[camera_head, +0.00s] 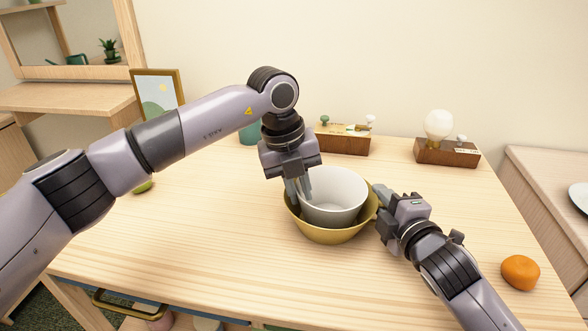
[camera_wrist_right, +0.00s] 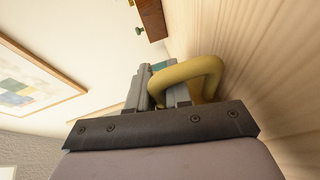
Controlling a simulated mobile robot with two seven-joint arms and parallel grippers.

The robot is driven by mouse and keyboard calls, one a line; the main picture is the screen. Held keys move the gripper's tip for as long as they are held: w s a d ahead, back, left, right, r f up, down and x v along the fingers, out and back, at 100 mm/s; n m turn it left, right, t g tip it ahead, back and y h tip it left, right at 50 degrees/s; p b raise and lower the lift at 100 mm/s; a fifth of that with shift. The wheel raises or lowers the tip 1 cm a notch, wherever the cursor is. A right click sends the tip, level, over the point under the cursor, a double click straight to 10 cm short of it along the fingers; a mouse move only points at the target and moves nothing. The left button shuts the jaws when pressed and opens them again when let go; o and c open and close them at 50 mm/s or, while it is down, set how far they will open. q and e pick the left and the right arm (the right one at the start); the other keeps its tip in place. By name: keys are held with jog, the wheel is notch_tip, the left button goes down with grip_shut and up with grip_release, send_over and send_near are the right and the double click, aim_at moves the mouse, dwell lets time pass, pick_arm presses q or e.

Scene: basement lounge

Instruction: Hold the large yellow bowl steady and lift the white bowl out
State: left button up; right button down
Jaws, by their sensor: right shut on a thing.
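The white bowl (camera_head: 340,186) sits inside the large yellow bowl (camera_head: 333,236) on the wooden table. My left gripper (camera_head: 298,194) points down at the left rim of the white bowl, with its fingers at the wall. I cannot tell whether they grip it. My right gripper (camera_head: 379,203) is at the right side of the yellow bowl, shut on its handle. In the right wrist view the looped yellow handle (camera_wrist_right: 207,68) passes between the gripper fingers (camera_wrist_right: 168,88).
An orange (camera_head: 520,272) lies at the right of the table (camera_head: 200,245). Wooden blocks, one with a white bulb (camera_head: 438,125) and one with small knobs (camera_head: 342,142), stand at the back. A framed picture (camera_head: 158,92) is back left. The front left of the table is clear.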

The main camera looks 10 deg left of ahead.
pick_arm(q)
jog(key=shift+f, duration=0.4)
pick_arm(e)
jog(key=shift+f, duration=0.1)
pick_arm(q)
grip_shut()
jog(key=d+v, duration=0.2)
jog(key=v, duration=0.9)
jog(key=shift+w+r, duration=0.15)
jog(key=shift+w, duration=0.3)
jog(key=shift+d, duration=0.1)
pick_arm(e)
jog(key=c, duration=1)
grip_release()
jog(key=shift+o, duration=0.2)
